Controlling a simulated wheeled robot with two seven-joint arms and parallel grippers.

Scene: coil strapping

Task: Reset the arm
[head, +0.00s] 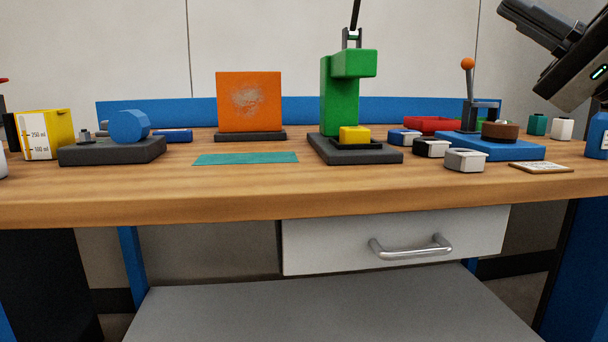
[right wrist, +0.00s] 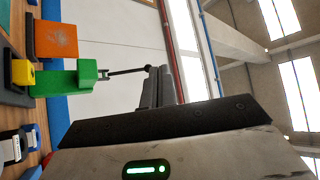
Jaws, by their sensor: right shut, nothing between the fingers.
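My right gripper (head: 508,10) is raised high at the upper right of the head view, above and apart from the bench. Its fingers also show in the right wrist view (right wrist: 158,74), closed together with nothing held. My left gripper is in neither view. A green press (head: 340,95) stands on a dark base at mid-bench, with a yellow block (head: 354,134) at its foot and a dark lever (head: 355,14) rising from its top.
The wooden bench (head: 250,207) holds an orange panel (head: 249,101), a teal mat (head: 246,158), a blue cylinder (head: 129,126) on a dark block, a yellow container (head: 45,134) and several small boxes. A drawer (head: 340,247) is shut below. The front bench strip is clear.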

